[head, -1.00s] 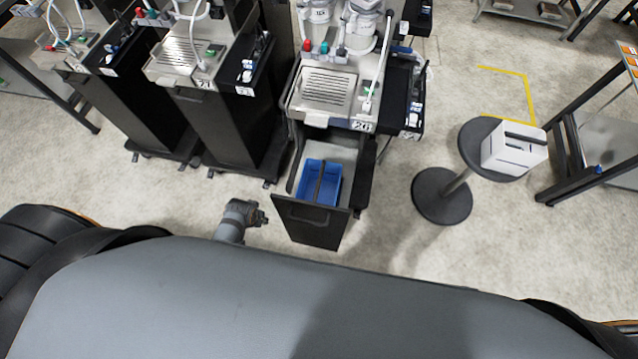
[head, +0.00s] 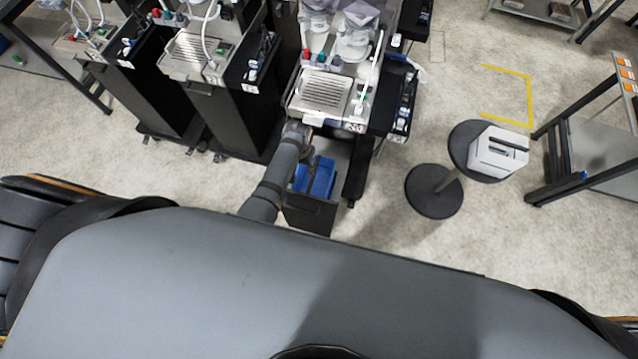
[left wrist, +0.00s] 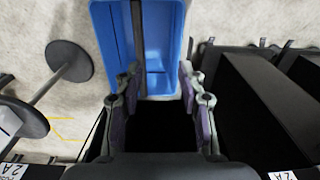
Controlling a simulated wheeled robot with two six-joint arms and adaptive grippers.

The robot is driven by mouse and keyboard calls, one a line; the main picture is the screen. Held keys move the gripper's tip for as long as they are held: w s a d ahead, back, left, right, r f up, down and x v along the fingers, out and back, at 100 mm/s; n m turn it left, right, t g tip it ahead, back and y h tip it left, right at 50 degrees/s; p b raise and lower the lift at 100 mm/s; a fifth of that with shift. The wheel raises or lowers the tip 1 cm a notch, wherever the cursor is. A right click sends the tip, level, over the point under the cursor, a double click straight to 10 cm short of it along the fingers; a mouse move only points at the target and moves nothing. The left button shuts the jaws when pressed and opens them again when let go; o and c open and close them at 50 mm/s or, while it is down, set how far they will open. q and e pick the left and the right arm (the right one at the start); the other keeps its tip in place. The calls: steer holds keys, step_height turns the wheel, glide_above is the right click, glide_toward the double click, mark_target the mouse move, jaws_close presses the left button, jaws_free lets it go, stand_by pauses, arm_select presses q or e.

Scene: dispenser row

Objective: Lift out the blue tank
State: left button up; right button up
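The blue tank (head: 322,178) sits in the open drawer (head: 310,214) under the middle dispenser. My left arm crosses in front and hides part of the tank and drawer in the head view. In the left wrist view the open blue tank (left wrist: 112,28), with a dark bar (left wrist: 138,40) running across it, lies ahead of my left gripper (left wrist: 160,82). The gripper's two fingers are spread apart, with the tank's near end showing between them. The bar lines up close to the left finger. I cannot tell whether either finger touches the tank. My right gripper is not in view.
The dispenser's drip tray and housing (head: 325,92) overhang the back of the drawer. More dispensers stand on the left. A round stool (head: 470,138) on the right bears a white box (head: 498,153). The floor between drawer and stool is clear.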

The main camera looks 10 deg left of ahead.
mark_target(313, 175)
arm_select(q)
steer(key=d, duration=0.1)
steer(key=w+d, duration=0.1)
steer(key=d, duration=0.1)
steer(key=shift+w+d+r, duration=0.2)
steer(key=shift+d+r, duration=0.05)
steer(key=shift+d, duration=0.05)
steer(key=shift+f, duration=0.4)
steer(key=f+b, duration=0.5)
steer(key=shift+a, duration=0.2)
steer(key=shift+d, duration=0.1)
steer(key=shift+f+b, duration=0.25)
steer(key=shift+b, duration=0.2)
step_height(313, 175, down, 5)
steer(key=b, duration=0.5)
steer(key=shift+r+b, duration=0.2)
steer(key=shift+b, duration=0.1)
steer(key=shift+r, duration=0.15)
jaws_close()
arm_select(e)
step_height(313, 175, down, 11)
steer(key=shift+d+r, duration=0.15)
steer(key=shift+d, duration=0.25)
